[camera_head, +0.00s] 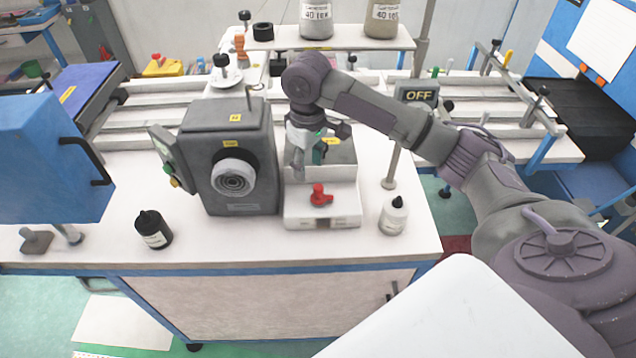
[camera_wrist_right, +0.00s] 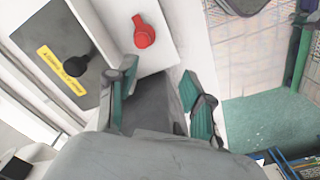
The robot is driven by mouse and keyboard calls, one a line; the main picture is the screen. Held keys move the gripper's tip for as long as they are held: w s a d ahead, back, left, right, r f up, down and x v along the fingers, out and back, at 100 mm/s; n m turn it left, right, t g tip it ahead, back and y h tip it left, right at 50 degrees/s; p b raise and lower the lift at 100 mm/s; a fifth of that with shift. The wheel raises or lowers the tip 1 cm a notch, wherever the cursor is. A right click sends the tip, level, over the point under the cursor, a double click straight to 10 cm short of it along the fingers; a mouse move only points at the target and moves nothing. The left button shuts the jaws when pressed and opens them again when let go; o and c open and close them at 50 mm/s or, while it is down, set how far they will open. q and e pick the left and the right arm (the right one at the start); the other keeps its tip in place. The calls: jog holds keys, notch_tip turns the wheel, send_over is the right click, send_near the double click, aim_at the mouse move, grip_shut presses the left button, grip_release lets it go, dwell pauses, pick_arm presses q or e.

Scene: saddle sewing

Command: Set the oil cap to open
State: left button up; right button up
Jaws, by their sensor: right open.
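Which part is the oil cap I cannot tell for certain; a black round knob (camera_wrist_right: 76,66) sits on a grey plate (camera_wrist_right: 50,30) with a yellow label (camera_wrist_right: 60,70) in the right wrist view. A red knob (camera_wrist_right: 144,38) is on the white block beside it; it also shows in the head view (camera_head: 320,196). My right gripper (camera_head: 308,163) is open and empty, above the white block behind the red knob in the head view. Its teal-padded fingers (camera_wrist_right: 157,90) show apart in the wrist view, clear of both knobs. The arm and gripper partly hide the grey plate in the head view. My left gripper is not in view.
A dark grey machine (camera_head: 230,150) stands left of my right gripper. A black bottle (camera_head: 153,229) and a white bottle (camera_head: 393,215) stand near the table's front. A pole and an OFF sign (camera_head: 417,95) are to the right.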

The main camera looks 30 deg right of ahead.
aim_at(319, 186)
jog(key=d+r+m, duration=0.1)
jog(key=d+r, duration=0.2)
jog(key=r, duration=0.1)
jog(key=f+p, duration=0.1)
jog(key=f, duration=0.3)
jog(key=f+p, duration=0.1)
jog(key=f, duration=0.4)
jog(key=w+f+p, duration=0.1)
jog(key=f, duration=0.4)
jog(key=shift+d, duration=0.1)
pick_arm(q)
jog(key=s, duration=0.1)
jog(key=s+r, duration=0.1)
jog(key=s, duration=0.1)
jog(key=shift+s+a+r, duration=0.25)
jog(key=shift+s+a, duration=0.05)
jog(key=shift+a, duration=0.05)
pick_arm(e)
jog(key=shift+s+r, duration=0.1)
grip_shut()
